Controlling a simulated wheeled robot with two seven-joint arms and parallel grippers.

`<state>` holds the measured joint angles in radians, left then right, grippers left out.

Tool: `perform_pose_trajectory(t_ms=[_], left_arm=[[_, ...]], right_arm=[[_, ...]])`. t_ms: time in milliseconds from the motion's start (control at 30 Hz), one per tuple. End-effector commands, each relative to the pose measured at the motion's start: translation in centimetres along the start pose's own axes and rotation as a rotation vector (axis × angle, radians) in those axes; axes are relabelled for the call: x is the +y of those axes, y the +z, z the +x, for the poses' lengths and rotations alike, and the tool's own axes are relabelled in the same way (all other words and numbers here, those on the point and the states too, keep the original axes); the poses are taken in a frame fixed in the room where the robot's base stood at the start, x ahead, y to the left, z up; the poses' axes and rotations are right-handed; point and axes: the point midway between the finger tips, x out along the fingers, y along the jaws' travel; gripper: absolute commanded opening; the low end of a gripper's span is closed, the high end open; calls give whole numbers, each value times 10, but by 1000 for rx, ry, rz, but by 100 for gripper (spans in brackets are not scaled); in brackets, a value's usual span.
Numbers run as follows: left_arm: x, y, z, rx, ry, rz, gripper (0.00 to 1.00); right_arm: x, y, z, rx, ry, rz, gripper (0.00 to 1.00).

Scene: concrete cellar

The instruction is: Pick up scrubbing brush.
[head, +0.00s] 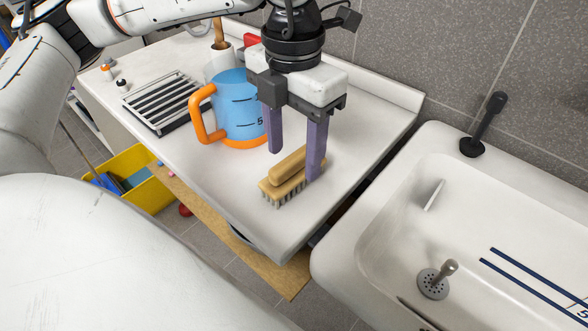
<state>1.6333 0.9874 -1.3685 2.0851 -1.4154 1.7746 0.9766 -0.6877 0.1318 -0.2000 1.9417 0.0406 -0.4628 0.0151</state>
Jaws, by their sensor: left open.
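The scrubbing brush (290,168), with a tan wooden body and pale bristles facing down, lies on the white worktop (225,178) near its right front end. My left gripper (294,167) points down above the brush with its two purple fingers apart. The right finger comes down in front of the brush's right part and hides some of it; the left finger ends just above and behind it. I cannot tell whether either finger touches the brush. My right gripper is not in view.
A blue measuring jug (236,105) with an orange handle stands close left of the gripper. A dish rack (165,100) is farther left. A white sink (440,170) lies to the right, beyond a gap.

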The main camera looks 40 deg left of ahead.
Motion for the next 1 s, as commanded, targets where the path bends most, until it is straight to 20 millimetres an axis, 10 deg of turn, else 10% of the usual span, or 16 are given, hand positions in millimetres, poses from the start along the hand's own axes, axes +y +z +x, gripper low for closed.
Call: perform_pose_trajectory(t_ms=[533,800,1000], left_arm=[[1,0,44,2,-1,0,54],[0,0,44,2,-1,0,12],[0,0,43,1,-2,0,11]], right_arm=[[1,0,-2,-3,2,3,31],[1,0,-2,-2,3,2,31],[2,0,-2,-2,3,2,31]])
